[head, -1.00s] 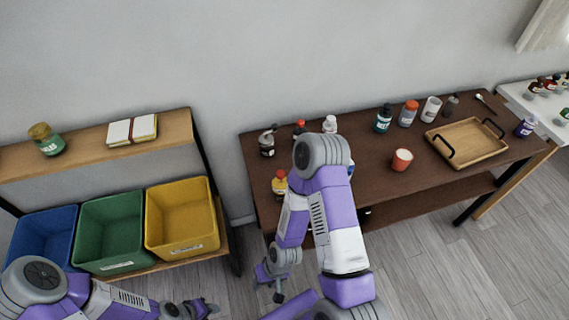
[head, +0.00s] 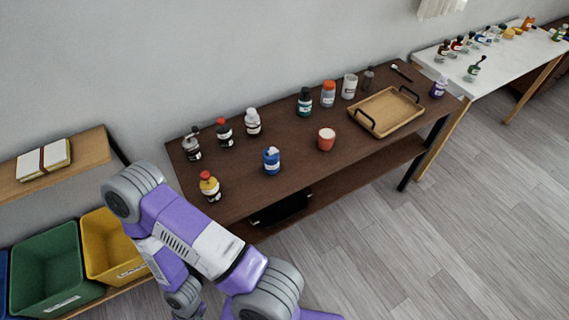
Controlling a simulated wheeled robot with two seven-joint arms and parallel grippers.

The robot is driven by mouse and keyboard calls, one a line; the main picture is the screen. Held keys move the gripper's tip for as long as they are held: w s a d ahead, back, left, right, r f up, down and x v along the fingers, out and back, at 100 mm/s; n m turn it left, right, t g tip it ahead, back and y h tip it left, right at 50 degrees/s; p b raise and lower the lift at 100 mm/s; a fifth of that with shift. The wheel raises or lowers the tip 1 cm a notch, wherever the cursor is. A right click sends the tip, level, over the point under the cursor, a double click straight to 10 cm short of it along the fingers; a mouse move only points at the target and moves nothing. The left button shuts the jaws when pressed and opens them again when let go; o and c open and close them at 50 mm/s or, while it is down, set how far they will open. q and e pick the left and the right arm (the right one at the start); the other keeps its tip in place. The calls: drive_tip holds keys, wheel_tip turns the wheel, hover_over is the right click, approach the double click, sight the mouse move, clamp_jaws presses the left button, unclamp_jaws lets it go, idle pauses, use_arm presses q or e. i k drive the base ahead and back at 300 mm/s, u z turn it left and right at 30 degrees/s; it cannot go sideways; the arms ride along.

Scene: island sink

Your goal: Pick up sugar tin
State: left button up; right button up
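I cannot single out the sugar tin for certain, as the labels are too small to read. A pale grey, labelled cylindrical canister (head: 349,86) stands upright at the back of the dark brown table (head: 235,192). It is between an orange-lidded jar (head: 328,94) and a small dark bottle (head: 368,77). One of my arms rises at the lower left, in front of the table's left end, with its wrist near the bottom edge. Neither gripper shows, and nothing is seen held.
A wooden tray (head: 354,113) with black handles lies right of a red cup (head: 326,139). Several bottles stand on the table's left half, including a yellow one (head: 209,186) near the front edge. A white table (head: 490,65) and open floor (head: 450,230) lie right.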

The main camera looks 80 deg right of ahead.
sight(271, 162)
drive_tip(key=k, duration=0.55)
drive_tip(key=z, duration=0.75)
